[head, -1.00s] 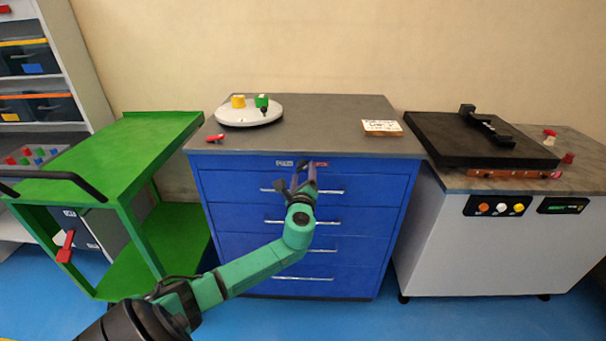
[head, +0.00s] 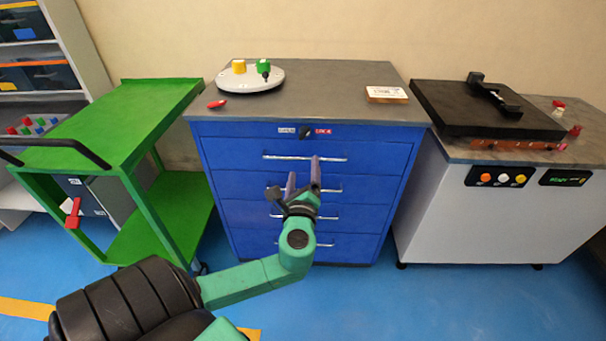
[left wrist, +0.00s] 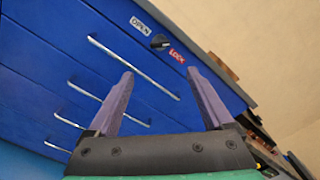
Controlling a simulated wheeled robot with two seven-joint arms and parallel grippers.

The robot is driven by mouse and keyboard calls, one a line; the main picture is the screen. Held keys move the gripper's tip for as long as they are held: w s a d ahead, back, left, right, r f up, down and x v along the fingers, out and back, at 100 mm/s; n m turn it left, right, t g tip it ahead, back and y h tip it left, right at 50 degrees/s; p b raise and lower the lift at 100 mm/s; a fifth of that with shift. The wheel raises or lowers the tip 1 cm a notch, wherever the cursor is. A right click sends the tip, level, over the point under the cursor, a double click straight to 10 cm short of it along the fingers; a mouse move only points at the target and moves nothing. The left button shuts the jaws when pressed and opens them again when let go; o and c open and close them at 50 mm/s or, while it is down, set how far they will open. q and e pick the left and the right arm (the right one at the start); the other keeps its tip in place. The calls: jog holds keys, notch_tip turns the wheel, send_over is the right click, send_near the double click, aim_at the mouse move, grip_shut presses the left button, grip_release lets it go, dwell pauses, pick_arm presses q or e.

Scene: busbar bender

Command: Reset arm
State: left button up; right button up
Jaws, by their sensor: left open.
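My left arm is green and black and comes in from the lower left of the head view. My left gripper (head: 303,178) is open and empty in front of the blue drawer cabinet (head: 228,171). Its two purple fingers also show in the left wrist view (left wrist: 160,85), apart, with nothing between them. Beyond them in that view are drawer handles and a black lock knob (left wrist: 159,42) between OPEN and LOCK labels. The gripper's tips overlap the drawer fronts in the head view; I see no hold on a handle. My right gripper is not in view.
A green cart (head: 130,115) stands left of the cabinet. On the cabinet top are a round white plate (head: 240,82), a red piece (head: 217,103) and a small box (head: 386,94). A bending machine (head: 480,240) stands at right. Blue floor is clear in front.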

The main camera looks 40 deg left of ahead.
pick_arm(q)
jog(key=shift+s+d, duration=0.2)
jog(key=shift+s, duration=0.1)
jog(key=s+a+f+n+g+h+p, duration=0.1)
jog(key=a+f+n+g+h+p, duration=0.15)
jog(key=f, duration=0.65)
jog(key=s+a+f+n+g+h+p, duration=0.1)
jog(key=f+g, duration=0.2)
jog(key=f, duration=0.7)
jog(key=s+d+f+n+g+h+p, duration=0.1)
jog(key=s+f+n+g, duration=0.1)
jog(key=s+f, duration=0.35)
jog(key=s+f+n+g+h+p, duration=0.1)
jog(key=s+f+n+g+h, duration=0.1)
jog(key=f, duration=0.6)
jog(key=s+d+f+n+g+h+p, duration=0.1)
jog(key=s+d+f+n, duration=0.2)
jog(key=s, duration=0.5)
jog(key=s+d+f+n+g+h, duration=0.1)
jog(key=s+d+f+n+h, duration=0.1)
jog(key=s+f, duration=0.4)
jog(key=s+d+f+n+g+h+p, duration=0.1)
jog(key=s+d+f+n, duration=0.4)
jog(key=s, duration=0.6)
jog(key=shift+d+f+g+p, duration=0.15)
jog(key=shift+d+g+p, duration=0.25)
jog(key=shift+d, duration=0.3)
